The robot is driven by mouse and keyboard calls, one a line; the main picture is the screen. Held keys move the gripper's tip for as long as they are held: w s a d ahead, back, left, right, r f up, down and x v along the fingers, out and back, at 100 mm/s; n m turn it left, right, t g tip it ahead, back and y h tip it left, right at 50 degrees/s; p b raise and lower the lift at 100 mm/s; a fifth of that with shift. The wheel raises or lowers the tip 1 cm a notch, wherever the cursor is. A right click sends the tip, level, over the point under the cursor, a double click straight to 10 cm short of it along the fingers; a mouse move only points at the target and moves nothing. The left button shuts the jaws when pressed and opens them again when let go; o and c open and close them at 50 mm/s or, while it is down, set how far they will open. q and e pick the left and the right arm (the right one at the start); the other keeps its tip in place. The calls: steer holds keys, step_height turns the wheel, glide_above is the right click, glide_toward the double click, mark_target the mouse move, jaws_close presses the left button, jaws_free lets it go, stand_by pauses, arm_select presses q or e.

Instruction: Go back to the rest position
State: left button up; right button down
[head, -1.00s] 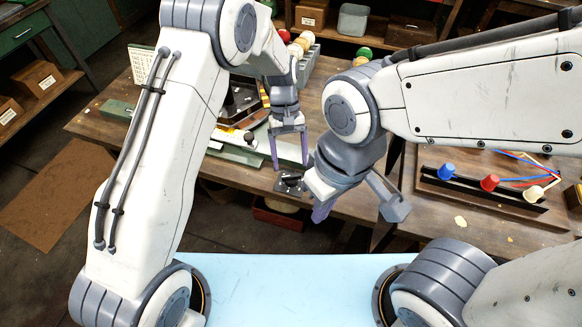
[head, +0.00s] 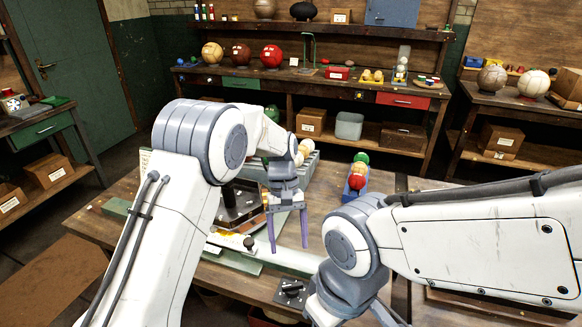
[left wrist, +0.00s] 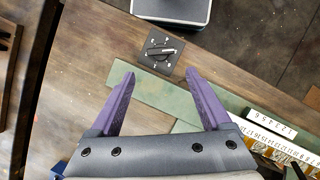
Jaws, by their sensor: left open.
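My left gripper (head: 289,244) hangs over the workbench (head: 398,185), jaws open, with nothing between its purple fingers. In the left wrist view the open fingers (left wrist: 160,78) point toward a black plate with a rotary switch (left wrist: 162,50), which lies beyond the tips. The switch plate (head: 291,292) also shows below the fingertips in the head view. My right arm reaches in from the right. Its gripper is at the bottom edge of the head view, mostly cut off, so its jaws cannot be judged.
A green strip (left wrist: 150,98) and number tiles (left wrist: 265,125) lie on the bench near the left fingers. A red ball (head: 357,181) and a green ball (head: 361,158) sit behind. The back shelf holds leather balls, including a brown one (head: 241,54) and a red one (head: 271,56).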

arm_select(q)
steer(key=s+r+m+t, duration=0.1)
steer(key=s+r+m, duration=0.2)
steer(key=s+r, duration=0.3)
steer(key=s+r+m+t, duration=0.1)
steer(key=s+r+m, duration=0.15)
steer(key=s, duration=0.55)
steer(key=s+a+m+t, duration=0.2)
steer(key=s+a+m, duration=0.1)
steer(key=s, duration=0.9)
steer(key=shift+a+r+m, duration=0.15)
steer(key=shift+a+m, duration=0.2)
steer(key=shift+m, duration=0.3)
